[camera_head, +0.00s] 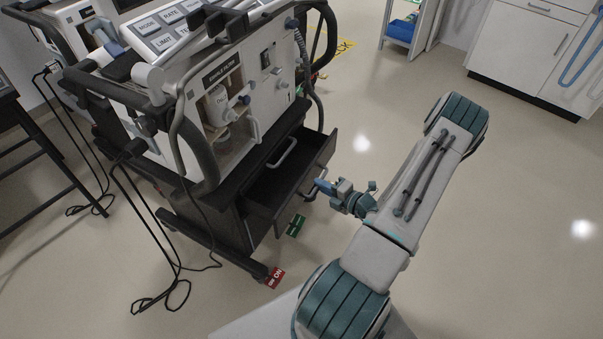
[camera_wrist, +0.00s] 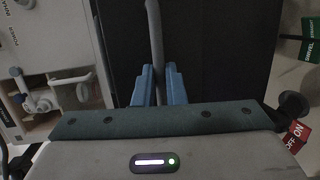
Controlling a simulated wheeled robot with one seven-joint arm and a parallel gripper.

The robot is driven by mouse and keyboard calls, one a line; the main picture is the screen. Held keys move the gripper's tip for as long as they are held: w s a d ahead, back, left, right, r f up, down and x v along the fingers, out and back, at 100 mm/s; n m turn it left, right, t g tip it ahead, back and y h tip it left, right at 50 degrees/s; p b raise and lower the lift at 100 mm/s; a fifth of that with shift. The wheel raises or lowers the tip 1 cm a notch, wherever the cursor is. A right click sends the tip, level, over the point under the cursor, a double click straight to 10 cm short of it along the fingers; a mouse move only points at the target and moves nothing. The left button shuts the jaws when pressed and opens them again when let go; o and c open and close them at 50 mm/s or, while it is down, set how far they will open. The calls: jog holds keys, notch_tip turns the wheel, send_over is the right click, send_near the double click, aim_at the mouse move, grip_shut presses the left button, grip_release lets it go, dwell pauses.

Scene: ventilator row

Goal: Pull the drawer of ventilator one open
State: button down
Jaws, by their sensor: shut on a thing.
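Ventilator one (camera_head: 235,100) is a white and grey unit on a dark cart at the left of the head view. Its black drawer (camera_head: 262,188) stands partly out of the cart, with the inside showing. My gripper (camera_head: 322,187) is at the drawer's front, to the right of the cart. In the wrist view my gripper's blue fingers (camera_wrist: 160,84) are shut on the grey bar handle (camera_wrist: 154,30), one on each side of it. The drawer's black face (camera_wrist: 215,50) fills the view behind.
A red tag (camera_head: 274,277) and a green tag (camera_head: 296,224) are low by the cart. Black cables (camera_head: 165,285) loop on the floor to the left. White cabinets (camera_head: 530,45) stand at the back right. The floor between is clear.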

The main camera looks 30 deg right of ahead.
jog(key=s+d, duration=0.4)
jog(key=s, duration=0.3)
jog(key=shift+d+p, duration=0.15)
jog(key=shift+p, duration=0.2)
jog(key=c, duration=1.5)
grip_release()
jog(key=p+v, duration=0.1)
jog(key=v, duration=1.2)
jog(key=shift+s, duration=0.35)
